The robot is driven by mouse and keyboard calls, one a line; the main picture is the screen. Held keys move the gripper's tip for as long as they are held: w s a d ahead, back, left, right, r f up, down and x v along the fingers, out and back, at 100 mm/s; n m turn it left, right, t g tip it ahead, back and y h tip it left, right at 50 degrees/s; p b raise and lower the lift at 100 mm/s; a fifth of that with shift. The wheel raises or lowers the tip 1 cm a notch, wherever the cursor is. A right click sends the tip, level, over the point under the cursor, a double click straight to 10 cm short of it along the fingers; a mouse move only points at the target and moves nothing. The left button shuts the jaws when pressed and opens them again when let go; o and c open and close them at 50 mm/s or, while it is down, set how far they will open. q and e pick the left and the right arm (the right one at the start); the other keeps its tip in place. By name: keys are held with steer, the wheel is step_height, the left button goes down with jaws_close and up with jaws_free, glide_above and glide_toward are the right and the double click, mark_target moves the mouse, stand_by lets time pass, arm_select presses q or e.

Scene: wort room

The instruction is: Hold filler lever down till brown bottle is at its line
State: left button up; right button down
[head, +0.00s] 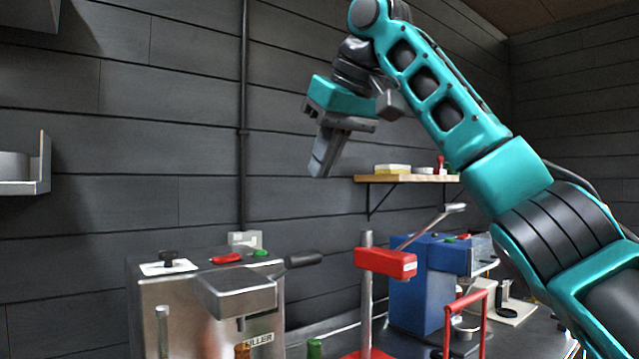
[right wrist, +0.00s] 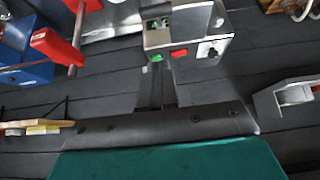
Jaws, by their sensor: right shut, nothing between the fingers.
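The steel filler (head: 165,305) stands at the lower left of the head view, with part of its "FILLER" label showing. Its lever has a black grip (head: 303,259) that sticks out to the right at the top. The top of the brown bottle (head: 243,352) just shows under the filler's spout; its line and liquid level are out of frame. My right gripper (head: 320,168) is shut and empty, pointing down, high above the lever and apart from it. The filler also shows upside down in the right wrist view (right wrist: 187,38). My left gripper is not in view.
A red press (head: 386,262) and a blue machine (head: 420,300) stand right of the filler. A wooden shelf (head: 405,178) is on the wall behind my right arm. The air around the gripper is clear.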

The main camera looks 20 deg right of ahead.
glide_above(308, 261)
steer(key=f, duration=0.7)
steer(key=shift+w+a+f, duration=0.15)
steer(key=shift+w+f, duration=0.15)
steer(key=shift+w, duration=0.1)
steer(key=shift+s+f, duration=0.2)
steer(key=shift+f, duration=0.75)
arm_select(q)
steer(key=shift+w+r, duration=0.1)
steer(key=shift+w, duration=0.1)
arm_select(e)
steer(key=shift+s+f, duration=0.2)
steer(key=shift+f, duration=0.55)
